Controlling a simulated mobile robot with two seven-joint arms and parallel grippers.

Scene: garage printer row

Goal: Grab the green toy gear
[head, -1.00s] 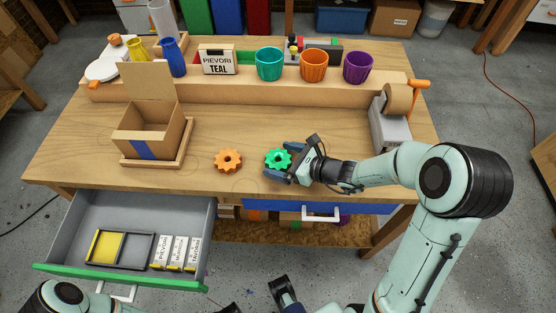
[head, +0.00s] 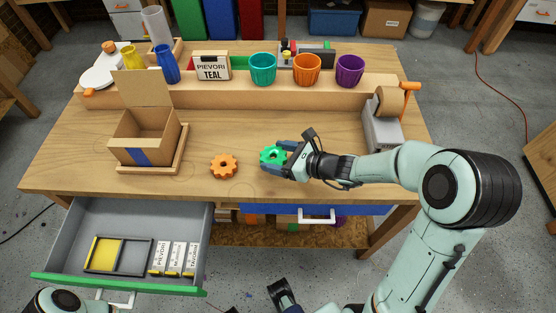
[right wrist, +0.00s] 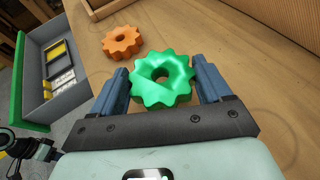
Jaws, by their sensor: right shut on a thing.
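The green toy gear (head: 272,154) is at the middle of the workbench, right of the orange gear (head: 224,166). My right gripper (head: 276,157) comes in from the right and is shut on the green gear. In the right wrist view the green gear (right wrist: 162,80) sits between the two blue-grey fingers (right wrist: 163,86), its centre hole visible. I cannot tell whether it still touches the bench top. The orange gear (right wrist: 122,42) lies apart from it. My left gripper (head: 281,291) shows only partly at the bottom edge, low in front of the bench; its opening is unclear.
An open cardboard box (head: 143,150) stands on a wooden tray at left. An open drawer (head: 120,291) juts out below it. Teal (head: 263,69), orange (head: 307,70) and purple (head: 350,71) cups stand on the back shelf. The bench right of the orange gear is mostly clear.

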